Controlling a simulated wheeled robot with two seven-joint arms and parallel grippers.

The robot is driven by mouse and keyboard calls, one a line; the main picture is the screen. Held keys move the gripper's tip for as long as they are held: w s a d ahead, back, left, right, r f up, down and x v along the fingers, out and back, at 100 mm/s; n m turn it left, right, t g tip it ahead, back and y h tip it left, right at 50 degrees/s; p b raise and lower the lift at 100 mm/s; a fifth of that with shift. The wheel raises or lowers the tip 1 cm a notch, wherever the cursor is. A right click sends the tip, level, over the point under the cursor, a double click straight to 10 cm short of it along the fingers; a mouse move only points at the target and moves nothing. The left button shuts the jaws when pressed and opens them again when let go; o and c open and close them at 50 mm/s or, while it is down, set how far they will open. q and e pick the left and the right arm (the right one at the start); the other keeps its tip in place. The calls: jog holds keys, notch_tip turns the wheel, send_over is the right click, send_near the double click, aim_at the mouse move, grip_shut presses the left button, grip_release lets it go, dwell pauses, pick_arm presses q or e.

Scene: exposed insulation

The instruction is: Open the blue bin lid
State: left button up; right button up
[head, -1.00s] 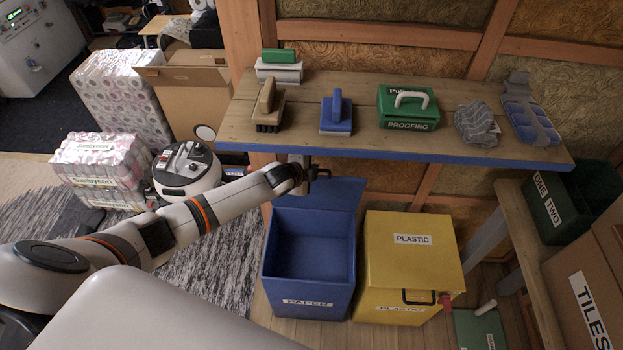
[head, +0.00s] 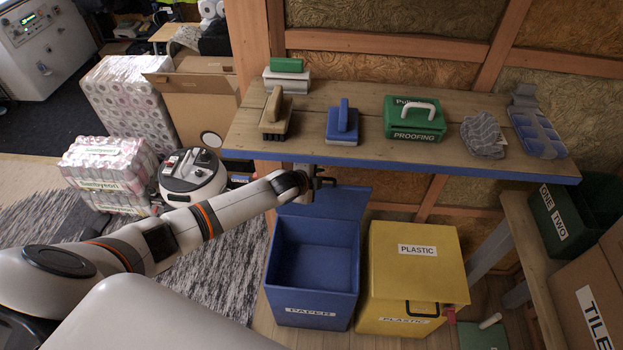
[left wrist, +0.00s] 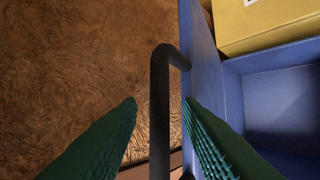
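The blue bin (head: 300,297) labelled PAPER stands on the floor with its inside exposed and empty. Its blue lid (head: 345,204) is raised at the back of the bin, roughly upright. My left gripper (head: 324,182) is at the lid's upper left, below the bench edge. In the left wrist view, the lid (left wrist: 203,60) is seen almost edge-on, and its dark bar handle (left wrist: 160,115) runs between the two green fingers. The fingers are apart, with a visible gap on each side of the handle. My right gripper is not in view.
A yellow PLASTIC bin (head: 415,270) with its lid down stands close on the right.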

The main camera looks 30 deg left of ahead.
pick_arm(q)
jog(key=v, duration=1.1)
jog(key=shift+s+r, duration=0.25)
jog(key=shift+s, duration=0.05)
jog(key=s+a+f+n+g+y+b, duration=0.15)
jog(key=s+f+n, duration=0.4)
jog(key=f, duration=0.85)
jog(key=s+a+f+n+g+y, duration=0.1)
jog(key=s+a+f+n+g, duration=0.15)
jog(key=s+f, duration=0.9)
jog(key=s+d+f+n+g, duration=0.1)
jog(key=s+d+f+n, duration=0.1)
jog(key=s+f, duration=0.4)
jog(key=s+d+f+n+g+b, duration=0.1)
jog(key=s+d+f+g, duration=0.1)
jog(key=s+f, duration=0.5)
jog(key=s+d+f+n+g, duration=0.2)
jog(key=s+d+f, duration=0.2)
jog(key=s, duration=1.2)
notch_tip(320, 180, down, 2)
jog(key=shift+d+f+n+h+b, duration=0.2)
jog(key=shift+f+n+h+b, duration=0.1)
jog(key=shift+h, duration=0.15)
